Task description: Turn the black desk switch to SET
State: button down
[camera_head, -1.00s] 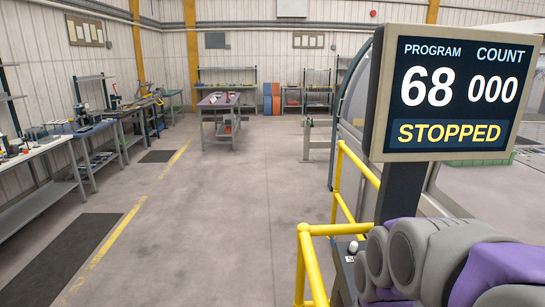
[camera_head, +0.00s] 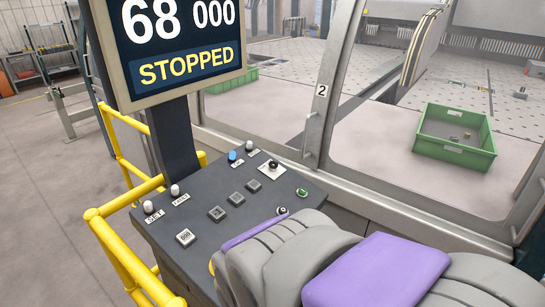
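The dark control desk (camera_head: 160,228) stands below the display, in the lower middle of the view. A black switch knob (camera_head: 272,165) sits on a pale plate near its far right edge; its pointing direction and plate markings are too small to read. A smaller dark round control (camera_head: 281,210) lies near my arm. A white lamp (camera_head: 148,207) at the left corner has a label reading SET (camera_head: 154,217). My grey and purple arm covers the desk's lower right part. My gripper is not in view.
The display (camera_head: 178,45) shows 68, 000 and STOPPED. Yellow railing (camera_head: 119,252) runs along the desk's left side. Several square buttons and a green control (camera_head: 301,191) are on the desk. Beyond the window frame (camera_head: 322,95) lies a green crate (camera_head: 455,153).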

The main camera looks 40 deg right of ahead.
aim_at(271, 168)
jog(key=l+z, duration=0.1)
jog(key=z, duration=0.85)
jog(key=i+j, duration=0.05)
